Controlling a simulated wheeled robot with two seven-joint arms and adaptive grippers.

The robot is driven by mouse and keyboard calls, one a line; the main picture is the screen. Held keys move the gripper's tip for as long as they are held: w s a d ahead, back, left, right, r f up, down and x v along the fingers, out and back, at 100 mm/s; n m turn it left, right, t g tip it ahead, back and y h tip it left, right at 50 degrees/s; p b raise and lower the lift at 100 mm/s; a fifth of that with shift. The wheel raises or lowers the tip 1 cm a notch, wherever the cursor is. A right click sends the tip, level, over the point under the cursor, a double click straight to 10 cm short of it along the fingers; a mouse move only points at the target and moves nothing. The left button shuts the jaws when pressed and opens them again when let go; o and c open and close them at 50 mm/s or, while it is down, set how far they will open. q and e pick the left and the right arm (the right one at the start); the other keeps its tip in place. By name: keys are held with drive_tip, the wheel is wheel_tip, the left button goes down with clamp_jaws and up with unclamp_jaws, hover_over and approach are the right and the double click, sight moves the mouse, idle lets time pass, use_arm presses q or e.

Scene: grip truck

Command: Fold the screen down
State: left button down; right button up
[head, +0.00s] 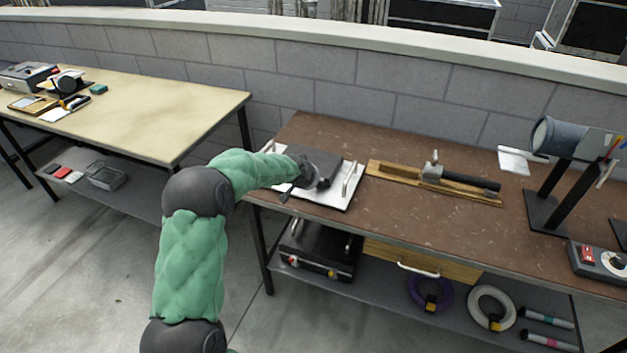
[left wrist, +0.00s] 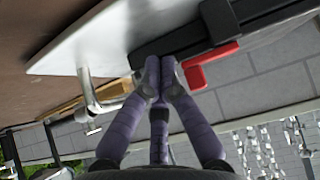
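A white base board (head: 335,199) lies on the brown workbench with a dark panel (head: 318,158), which looks like the screen, over it. The panel's exact tilt is hard to tell. My left gripper (head: 299,186) is at the panel's left front side and covers part of it. In the left wrist view my left gripper (left wrist: 160,68) has its purple fingertips together, right at a black bar (left wrist: 190,42) beside the white board (left wrist: 110,35). I cannot tell whether they touch it. A red piece (left wrist: 212,66) sits beside the bar. My right gripper is not in view.
A metal handle (head: 350,180) stands on the board's right side. A wooden plank with a clamp (head: 432,172) lies to the right, and a lamp-like cylinder on a stand (head: 555,138) is farther right. A block wall (head: 350,98) runs behind.

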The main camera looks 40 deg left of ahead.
use_arm(q)
drive_tip(key=shift+s+d+f, duration=0.2)
drive_tip(key=shift+s+f, duration=0.05)
drive_tip(key=shift+f, duration=0.35)
drive_tip(key=r+p, duration=0.1)
drive_tip(key=r, duration=0.2)
drive_tip(key=r+p, duration=0.1)
drive_tip(key=r, duration=0.1)
drive_tip(key=shift+w+a+p, duration=0.1)
drive_tip(key=shift+w+p, duration=0.2)
drive_tip(key=shift+p, duration=0.05)
drive_tip(key=s+d+f, duration=0.1)
drive_tip(key=s+f, duration=0.2)
drive_tip(key=s, duration=0.6)
drive_tip(key=shift+s+d+f, duration=0.15)
drive_tip(key=shift+s+d, duration=0.05)
drive_tip(key=shift+d, duration=0.2)
